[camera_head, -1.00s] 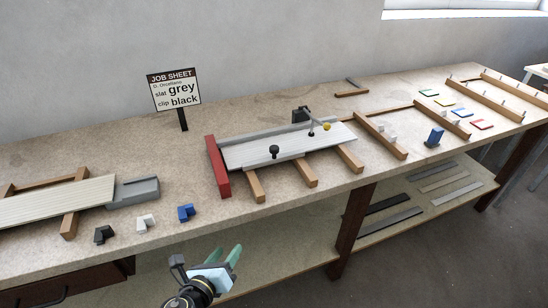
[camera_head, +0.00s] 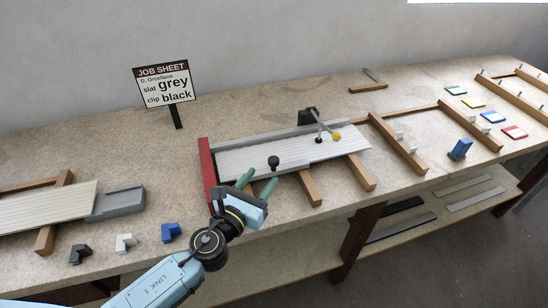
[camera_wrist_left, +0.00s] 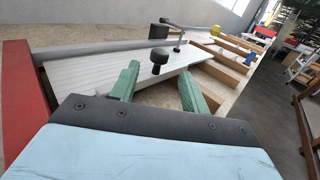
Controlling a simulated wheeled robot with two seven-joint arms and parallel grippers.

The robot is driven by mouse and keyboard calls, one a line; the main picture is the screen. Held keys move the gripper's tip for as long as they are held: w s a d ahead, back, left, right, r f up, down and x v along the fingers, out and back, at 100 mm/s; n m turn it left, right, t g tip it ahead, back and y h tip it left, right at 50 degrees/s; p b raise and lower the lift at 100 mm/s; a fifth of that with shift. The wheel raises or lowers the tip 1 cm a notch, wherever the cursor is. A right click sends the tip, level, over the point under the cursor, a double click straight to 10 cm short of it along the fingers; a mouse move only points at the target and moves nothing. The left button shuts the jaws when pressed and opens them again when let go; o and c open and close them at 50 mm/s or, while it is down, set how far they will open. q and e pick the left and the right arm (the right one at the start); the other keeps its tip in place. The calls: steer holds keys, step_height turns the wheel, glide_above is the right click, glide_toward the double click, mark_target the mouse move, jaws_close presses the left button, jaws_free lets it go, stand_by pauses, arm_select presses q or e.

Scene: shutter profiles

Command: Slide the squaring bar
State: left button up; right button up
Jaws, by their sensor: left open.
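The red squaring bar (camera_head: 207,172) stands across the left end of the jig. It also shows at the left edge of the left wrist view (camera_wrist_left: 22,100). A pale ribbed panel (camera_head: 240,160) lies on the jig's wooden bars, with a black knob (camera_head: 273,162) standing at its near side. My left gripper (camera_head: 258,182) is open and empty at the panel's near edge, right of the red bar. In the left wrist view its green fingers (camera_wrist_left: 158,88) are apart, with the black knob (camera_wrist_left: 159,58) beyond and between them. My right gripper is not in view.
A clamp with a yellow knob (camera_head: 336,135) stands at the jig's far side. Black, white and blue clips (camera_head: 124,243) lie at the front left, near a grey block (camera_head: 120,202). The job sheet sign (camera_head: 165,86) stands behind. Wooden racks (camera_head: 398,145) are at right.

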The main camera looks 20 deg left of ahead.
mark_target(271, 165)
arm_select(q)
steer(key=w, duration=0.4)
steer(key=w+d, duration=0.1)
steer(key=w, duration=0.1)
steer(key=shift+w, duration=0.15)
steer(key=shift+w+d+f, duration=0.1)
steer(key=shift+w+d, duration=0.1)
steer(key=shift+w, duration=0.4)
steer(key=shift+c, duration=0.5)
jaws_close()
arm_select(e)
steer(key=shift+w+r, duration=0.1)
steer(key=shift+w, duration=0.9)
